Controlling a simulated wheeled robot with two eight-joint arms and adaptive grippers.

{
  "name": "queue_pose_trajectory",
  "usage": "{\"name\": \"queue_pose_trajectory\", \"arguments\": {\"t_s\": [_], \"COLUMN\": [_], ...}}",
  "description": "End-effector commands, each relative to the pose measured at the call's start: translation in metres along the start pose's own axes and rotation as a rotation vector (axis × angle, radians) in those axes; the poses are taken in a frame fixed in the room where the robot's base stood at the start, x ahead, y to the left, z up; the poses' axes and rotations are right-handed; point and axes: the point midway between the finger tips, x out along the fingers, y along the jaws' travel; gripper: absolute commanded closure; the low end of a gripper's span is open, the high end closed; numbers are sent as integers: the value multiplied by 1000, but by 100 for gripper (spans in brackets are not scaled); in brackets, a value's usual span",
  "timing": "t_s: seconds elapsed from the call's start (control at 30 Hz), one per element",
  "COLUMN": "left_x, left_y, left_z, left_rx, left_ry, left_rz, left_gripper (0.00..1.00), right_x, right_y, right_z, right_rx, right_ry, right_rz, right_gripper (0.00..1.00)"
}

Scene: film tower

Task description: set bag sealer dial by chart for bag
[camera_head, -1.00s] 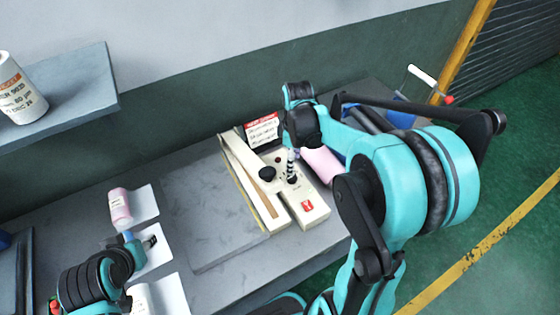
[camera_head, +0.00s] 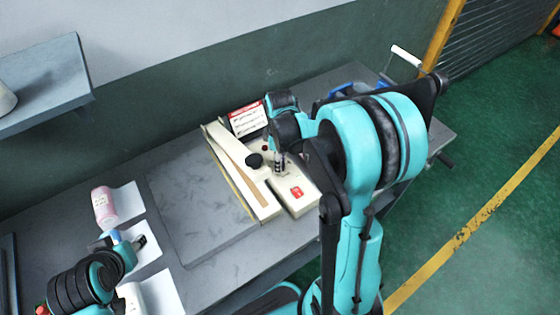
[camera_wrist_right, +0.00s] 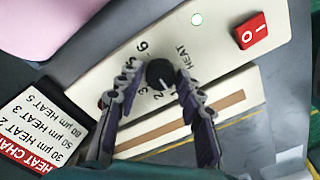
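The bag sealer (camera_head: 297,199) is a cream machine on the bench, with a long arm and a red switch, also seen in the right wrist view (camera_wrist_right: 215,35). Its black dial (camera_wrist_right: 160,74) is ringed by numbers and the word HEAT; I cannot read its setting surely. My right gripper (camera_wrist_right: 160,92) has its fingers apart on either side of the dial, and in the head view it is over the sealer (camera_head: 279,165). The heat chart (camera_head: 247,119) stands behind, listing 30 µm HEAT 2, 50 µm HEAT 3, 80 µm HEAT 5 (camera_wrist_right: 42,125). My left gripper (camera_head: 128,243) is low at left; its fingers are unclear.
A pink bottle-like item (camera_head: 104,206) lies on a white sheet at left, with other white sheets nearer me. A grey mat (camera_head: 200,210) lies left of the sealer. A shelf (camera_head: 45,85) juts from the wall. A pink surface (camera_wrist_right: 50,20) shows beside the sealer.

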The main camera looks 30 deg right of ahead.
Motion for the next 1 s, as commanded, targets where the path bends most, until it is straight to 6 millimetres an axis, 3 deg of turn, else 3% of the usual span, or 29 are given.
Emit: {"name": "queue_pose_trajectory", "arguments": {"t_s": [0.03,0.1,0.47,1.0], "left_x": [0,0,0,2], "left_y": [0,0,0,0], "left_z": [0,0,0,2], "left_rx": [0,0,0,0], "left_ry": [0,0,0,0], "left_rz": [0,0,0,0], "left_gripper": [60,60,60,60], "right_x": [0,0,0,0], "right_y": [0,0,0,0], "right_z": [0,0,0,0], "right_rx": [0,0,41,409], "right_ry": [0,0,0,0], "right_rz": [0,0,0,0], "right_gripper": [84,99,99,99]}}
